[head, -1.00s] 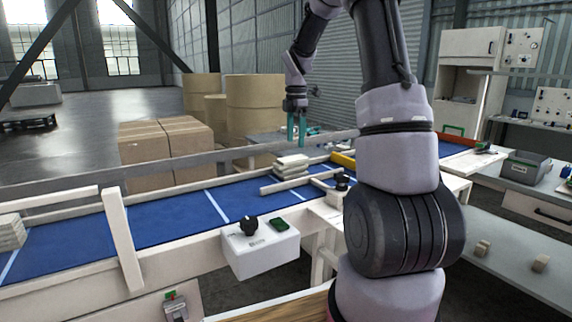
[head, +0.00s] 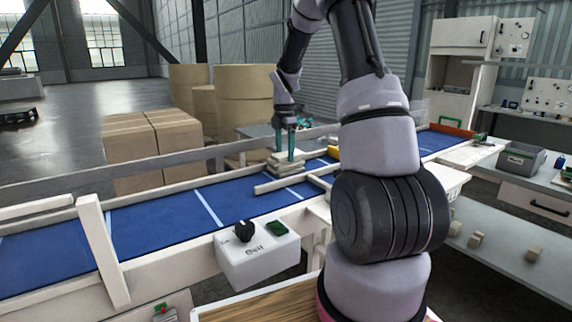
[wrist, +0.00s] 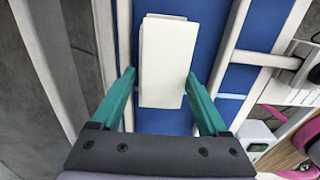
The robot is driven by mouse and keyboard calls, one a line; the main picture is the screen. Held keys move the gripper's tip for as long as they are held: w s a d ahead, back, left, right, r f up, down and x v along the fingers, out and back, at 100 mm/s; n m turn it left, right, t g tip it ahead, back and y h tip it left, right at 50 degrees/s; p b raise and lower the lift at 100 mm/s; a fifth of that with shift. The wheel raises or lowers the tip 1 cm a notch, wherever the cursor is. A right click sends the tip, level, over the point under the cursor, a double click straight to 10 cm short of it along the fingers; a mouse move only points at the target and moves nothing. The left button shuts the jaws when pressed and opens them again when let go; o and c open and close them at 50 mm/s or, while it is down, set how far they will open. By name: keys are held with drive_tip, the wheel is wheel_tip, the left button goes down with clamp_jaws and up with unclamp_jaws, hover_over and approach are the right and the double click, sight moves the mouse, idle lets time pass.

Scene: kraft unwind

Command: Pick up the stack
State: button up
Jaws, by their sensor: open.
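The stack (head: 286,167) is a small pile of flat cream-white pieces on the blue conveyor belt (head: 165,213). In the wrist view the stack (wrist: 163,62) shows from above as a pale rectangle, its top pieces slightly out of line. My gripper (head: 285,150) is over the stack in the head view, its teal fingers pointing down. In the wrist view my gripper (wrist: 161,88) is open, one finger on each side of the stack's near part, with visible gaps. I cannot tell how far down the fingertips reach.
A pale guide bar (head: 283,183) lies over the belt near the stack. Rails run along both belt edges. A white control box (head: 257,254) with a black knob is at the front. Cartons (head: 152,148) and large brown rolls (head: 240,100) stand behind.

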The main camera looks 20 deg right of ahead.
sight(285, 154)
wheel_tip(285, 154, down, 3)
drive_tip(key=shift+f, duration=0.15)
drive_tip(key=c, duration=1.2)
drive_tip(key=shift+o, duration=0.2)
